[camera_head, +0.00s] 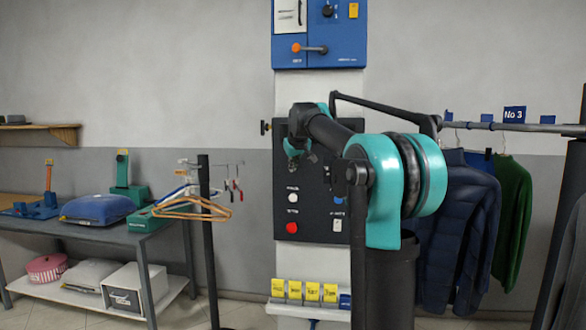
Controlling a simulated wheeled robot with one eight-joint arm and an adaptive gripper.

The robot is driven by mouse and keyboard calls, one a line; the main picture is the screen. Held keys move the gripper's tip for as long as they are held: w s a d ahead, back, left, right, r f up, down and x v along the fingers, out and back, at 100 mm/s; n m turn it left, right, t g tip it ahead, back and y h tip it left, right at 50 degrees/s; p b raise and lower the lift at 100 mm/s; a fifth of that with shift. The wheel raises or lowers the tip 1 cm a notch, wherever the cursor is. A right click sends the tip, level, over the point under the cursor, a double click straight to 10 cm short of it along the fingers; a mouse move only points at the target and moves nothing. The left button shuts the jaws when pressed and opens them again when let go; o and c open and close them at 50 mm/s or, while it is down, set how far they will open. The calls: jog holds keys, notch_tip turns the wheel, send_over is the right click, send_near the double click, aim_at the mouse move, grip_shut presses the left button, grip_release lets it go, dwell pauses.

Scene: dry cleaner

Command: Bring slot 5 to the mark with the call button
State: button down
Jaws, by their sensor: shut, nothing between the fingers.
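A dark control panel (283,262) on the pillar carries a white button (292,197), a red button (292,228), a blue button (338,199) partly beside my arm, and a small white switch plate (337,225). Their labels are too small to read, so I cannot tell which is the call button. A garment rail (500,127) at right has a blue sign reading "No 3" (514,115) and several smaller blue tags. Slot 5 and the mark cannot be made out. My gripper (298,160) is shut and empty, in front of the panel's upper left, above the white button.
A navy jacket (457,225) and a green garment (512,205) hang from the rail. A black stand (208,240) with wooden hangers (190,210) is left of the panel. A grey table (120,235) stands farther left. Yellow cards (312,291) sit on a low ledge.

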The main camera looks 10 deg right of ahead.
jog(key=shift+s, duration=0.1)
jog(key=shift+s+a, duration=0.25)
jog(key=shift+s, duration=0.45)
jog(key=shift+s+a, duration=0.25)
jog(key=shift+s, duration=0.55)
jog(key=shift+s+a, duration=0.3)
jog(key=shift+s, duration=0.45)
jog(key=shift+s+a, duration=0.25)
jog(key=shift+s, duration=0.55)
jog(key=shift+f, duration=0.1)
